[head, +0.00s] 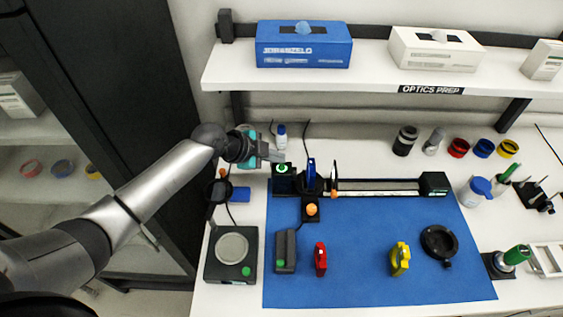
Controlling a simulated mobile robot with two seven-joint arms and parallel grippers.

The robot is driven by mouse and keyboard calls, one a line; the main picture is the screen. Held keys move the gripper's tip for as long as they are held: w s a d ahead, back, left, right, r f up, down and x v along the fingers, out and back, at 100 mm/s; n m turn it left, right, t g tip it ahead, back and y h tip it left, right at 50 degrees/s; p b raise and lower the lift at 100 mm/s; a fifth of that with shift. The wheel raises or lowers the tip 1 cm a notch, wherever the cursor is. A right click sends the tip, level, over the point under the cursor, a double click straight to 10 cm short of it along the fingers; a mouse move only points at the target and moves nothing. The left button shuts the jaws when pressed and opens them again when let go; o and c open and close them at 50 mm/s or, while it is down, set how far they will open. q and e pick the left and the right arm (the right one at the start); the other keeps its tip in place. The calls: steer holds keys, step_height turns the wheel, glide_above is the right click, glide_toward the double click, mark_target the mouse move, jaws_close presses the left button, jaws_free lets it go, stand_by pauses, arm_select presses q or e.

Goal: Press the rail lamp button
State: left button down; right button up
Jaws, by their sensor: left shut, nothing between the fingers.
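A black lamp box (283,184) stands at the left end of the optical rail (375,188) on the blue mat. A round green button (282,168) sits on its top. My left gripper (277,157) reaches in from the left, shut and empty. Its fingertips are just behind and above the button in the picture; I cannot tell whether they touch it. My right gripper is not in view.
A blue lens holder (311,173) and an orange knob (311,209) are close right of the lamp. A white bottle (281,138) stands behind. The blue mat (365,280) has bare room in front. A shelf (375,70) hangs above.

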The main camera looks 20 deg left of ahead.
arm_select(q)
steer(key=shift+r, duration=0.15)
step_height(320, 180, up, 6)
steer(key=p, duration=0.4)
steer(key=shift+p, duration=0.4)
